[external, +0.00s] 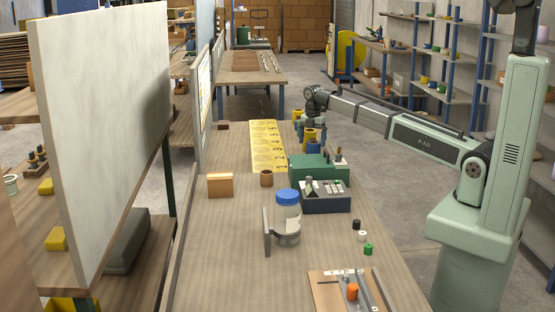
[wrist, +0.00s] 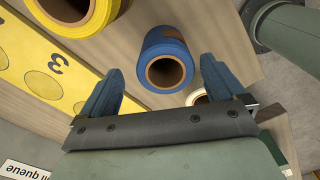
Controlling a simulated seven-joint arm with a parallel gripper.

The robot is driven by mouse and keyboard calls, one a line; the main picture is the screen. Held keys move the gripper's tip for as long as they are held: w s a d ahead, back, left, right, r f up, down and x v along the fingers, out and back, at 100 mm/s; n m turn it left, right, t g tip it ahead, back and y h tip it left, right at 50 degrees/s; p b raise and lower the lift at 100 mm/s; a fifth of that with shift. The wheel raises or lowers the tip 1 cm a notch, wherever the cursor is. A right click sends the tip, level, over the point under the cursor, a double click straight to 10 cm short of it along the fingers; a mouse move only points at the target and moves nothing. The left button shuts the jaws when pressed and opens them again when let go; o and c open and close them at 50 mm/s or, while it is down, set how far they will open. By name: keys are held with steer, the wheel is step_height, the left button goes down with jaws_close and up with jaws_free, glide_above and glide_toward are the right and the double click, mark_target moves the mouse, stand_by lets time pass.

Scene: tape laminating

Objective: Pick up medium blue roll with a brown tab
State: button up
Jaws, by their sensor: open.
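In the wrist view, a blue roll (wrist: 160,42) with a brown inner core sits between the two fingers of my gripper (wrist: 162,66), a little beyond the fingertips. The fingers are spread, with nothing held. In the external view, my gripper (external: 313,118) hangs over the far right part of the bench, above a small group of rolls. A blue roll (external: 313,148) there is partly hidden behind the green machine.
A yellow roll (wrist: 85,20) is close to the left finger, and a whitish roll (wrist: 198,98) lies partly behind the right finger. A yellow numbered strip (external: 265,145) lies left of the rolls. The green machine (external: 308,168) and a blue-lidded jar (external: 287,222) stand nearer the camera.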

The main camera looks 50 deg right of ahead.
mark_target(313, 150)
steer(key=shift+s+f, duration=0.15)
steer(key=shift+f, duration=1.2)
steer(key=shift+s+f, duration=0.15)
steer(key=shift+f, duration=1.15)
steer(key=c, duration=1.1)
steer(key=shift+c, duration=0.2)
steer(key=shift+r, duration=0.1)
